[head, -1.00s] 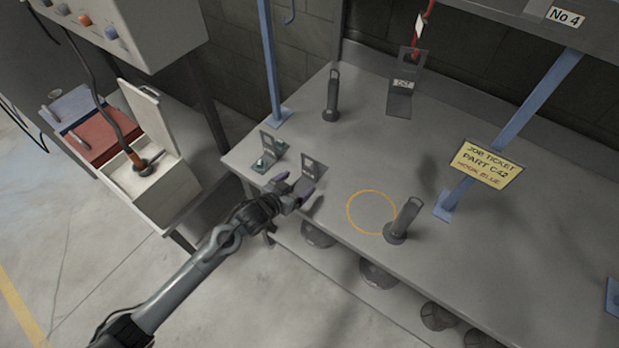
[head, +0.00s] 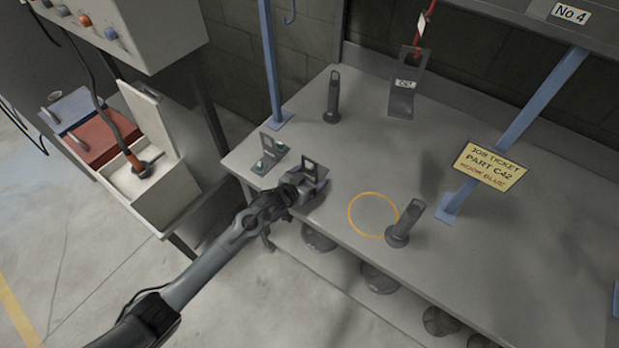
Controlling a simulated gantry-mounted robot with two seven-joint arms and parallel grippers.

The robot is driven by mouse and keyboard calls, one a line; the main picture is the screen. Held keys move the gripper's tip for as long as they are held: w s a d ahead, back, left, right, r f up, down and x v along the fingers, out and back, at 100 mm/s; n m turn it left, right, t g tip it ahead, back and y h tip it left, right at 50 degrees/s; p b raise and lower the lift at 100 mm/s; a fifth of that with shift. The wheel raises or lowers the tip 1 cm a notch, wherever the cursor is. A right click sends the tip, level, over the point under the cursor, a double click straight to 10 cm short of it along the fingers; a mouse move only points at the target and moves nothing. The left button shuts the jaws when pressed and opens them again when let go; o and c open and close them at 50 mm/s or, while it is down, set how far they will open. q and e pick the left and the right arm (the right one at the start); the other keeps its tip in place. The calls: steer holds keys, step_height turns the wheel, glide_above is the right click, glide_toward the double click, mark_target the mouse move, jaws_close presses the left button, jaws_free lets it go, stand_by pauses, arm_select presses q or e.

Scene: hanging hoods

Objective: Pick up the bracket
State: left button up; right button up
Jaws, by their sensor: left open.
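A grey L-shaped bracket (head: 312,168) with a window in its upright plate stands near the front left edge of the bench. My left gripper (head: 311,187) is open at the front of this bracket and hides its lower part; I cannot tell whether the fingers touch it. A second bracket (head: 268,145) with teal bolts on its foot stands just left of it. My right gripper is not in view.
Dark upright handled tools stand on the grey bench (head: 330,215), one at the back (head: 332,97) and one at the front (head: 405,223) beside an orange ring mark (head: 372,214). Blue posts (head: 270,60) rise from the bench. A job ticket (head: 489,165) hangs at right.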

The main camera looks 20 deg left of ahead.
mark_target(309, 170)
arm_select(q)
steer(key=c, duration=1.4)
steer(key=shift+r, duration=0.1)
steer(key=shift+c, duration=0.4)
steer(key=shift+r, duration=0.45)
step_height(309, 170, up, 4)
steer(key=shift+f+p, duration=0.25)
steer(key=shift+p, duration=0.2)
steer(key=s+d+r, duration=0.4)
steer(key=d+r, duration=0.2)
steer(key=d, duration=0.4)
steer(key=shift+s+d+r+p, duration=0.3)
steer(key=shift+s+p, duration=0.05)
steer(key=shift+s, duration=0.05)
